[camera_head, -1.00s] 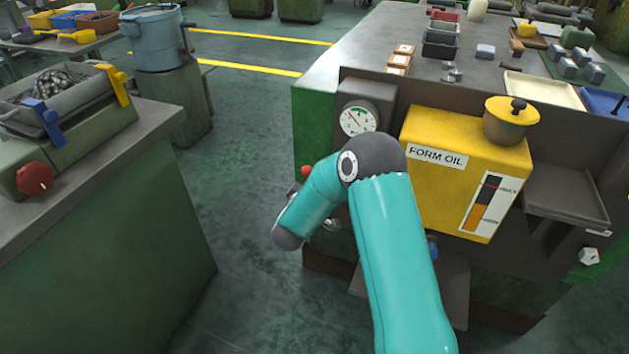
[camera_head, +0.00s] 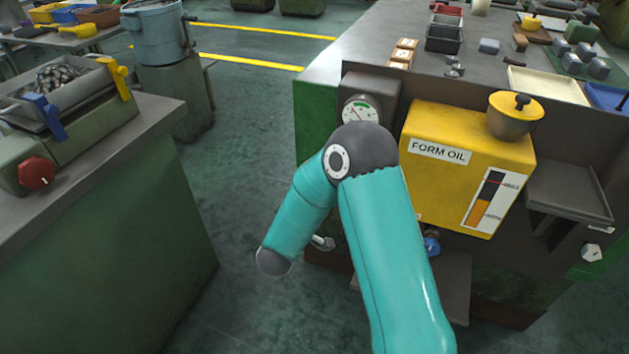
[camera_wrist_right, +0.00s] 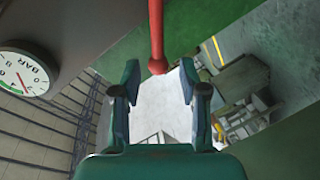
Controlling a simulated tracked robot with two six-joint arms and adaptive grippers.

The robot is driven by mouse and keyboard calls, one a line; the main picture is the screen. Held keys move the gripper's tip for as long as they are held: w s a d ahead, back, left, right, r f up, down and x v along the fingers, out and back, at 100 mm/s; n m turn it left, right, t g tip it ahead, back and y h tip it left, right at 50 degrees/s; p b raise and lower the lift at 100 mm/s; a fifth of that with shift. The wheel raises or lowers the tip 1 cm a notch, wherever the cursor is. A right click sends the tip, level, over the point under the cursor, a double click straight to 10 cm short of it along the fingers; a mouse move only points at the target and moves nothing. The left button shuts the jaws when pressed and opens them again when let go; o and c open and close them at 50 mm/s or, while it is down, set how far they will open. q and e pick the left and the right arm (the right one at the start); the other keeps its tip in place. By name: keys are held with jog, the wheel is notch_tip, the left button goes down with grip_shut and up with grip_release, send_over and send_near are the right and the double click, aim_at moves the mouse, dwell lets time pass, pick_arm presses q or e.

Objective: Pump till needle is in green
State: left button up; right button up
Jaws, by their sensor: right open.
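The pressure gauge (camera_head: 361,110) is a round white dial on the grey front of the machine. The arm partly covers it in the head view. It also shows in the right wrist view (camera_wrist_right: 24,70), marked BAR, with a green zone and a red needle; I cannot tell whether the needle is inside the green. A red lever (camera_wrist_right: 157,40) with a rounded end comes down from the top of the wrist view. My right gripper (camera_wrist_right: 160,88) is open, with the lever end just beyond and between its fingertips. My arm hides this gripper and lever in the head view.
A yellow FORM OIL tank (camera_head: 463,165) with a level strip is right of the gauge. A blue knob (camera_head: 431,246) is below it. A bench (camera_head: 95,225) with a red knob (camera_head: 36,173) stands at left. The floor between is clear.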

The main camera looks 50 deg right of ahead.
jog(key=v, duration=0.3)
jog(key=shift+s+a, duration=0.2)
jog(key=shift+a, duration=0.1)
